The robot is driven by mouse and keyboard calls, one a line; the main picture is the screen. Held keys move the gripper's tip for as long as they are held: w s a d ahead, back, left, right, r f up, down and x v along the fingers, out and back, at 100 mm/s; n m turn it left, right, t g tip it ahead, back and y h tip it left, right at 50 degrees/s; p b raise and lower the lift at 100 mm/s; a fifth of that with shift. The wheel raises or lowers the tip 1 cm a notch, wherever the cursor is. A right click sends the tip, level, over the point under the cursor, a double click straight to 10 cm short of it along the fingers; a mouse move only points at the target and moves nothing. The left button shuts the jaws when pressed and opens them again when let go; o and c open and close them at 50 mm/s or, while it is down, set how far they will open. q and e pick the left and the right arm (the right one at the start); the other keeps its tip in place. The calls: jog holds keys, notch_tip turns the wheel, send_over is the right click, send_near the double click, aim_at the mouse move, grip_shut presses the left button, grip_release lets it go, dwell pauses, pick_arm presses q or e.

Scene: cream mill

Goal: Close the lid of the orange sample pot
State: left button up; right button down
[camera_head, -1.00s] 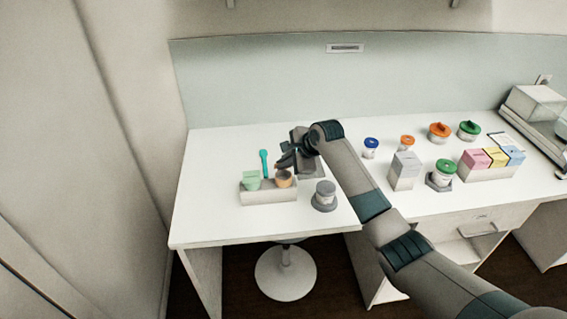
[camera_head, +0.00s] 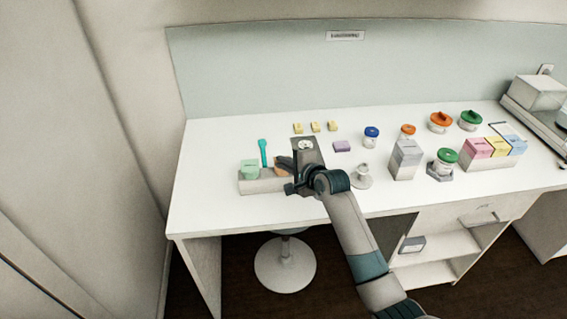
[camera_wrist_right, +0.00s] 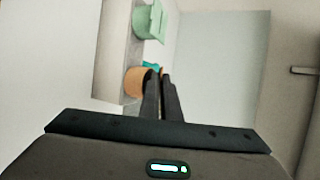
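The orange sample pot (camera_head: 280,171) stands in a pale rack (camera_head: 262,186) at the left of the table, beside a mint pot (camera_head: 249,170). My right gripper partly hides it in the head view, so I cannot tell there how its lid stands. In the right wrist view the orange pot (camera_wrist_right: 135,82) is just left of my fingertips, with the mint pot (camera_wrist_right: 148,20) beyond it. My right gripper (camera_wrist_right: 158,76) has its two dark fingers nearly together, with nothing seen between them. Its tips are at or very near the pot; contact is unclear. My left gripper is not in view.
A teal spoon-like tool (camera_head: 263,152) stands behind the rack. A dark-edged plate (camera_head: 306,147) lies behind my gripper. A pale stand (camera_head: 362,177), a grey box (camera_head: 405,160) and several lidded jars are to the right. The table's left front is clear.

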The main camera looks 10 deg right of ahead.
jog(key=shift+s+f+t, duration=0.1)
jog(key=shift+f+t, duration=0.1)
jog(key=shift+t, duration=0.1)
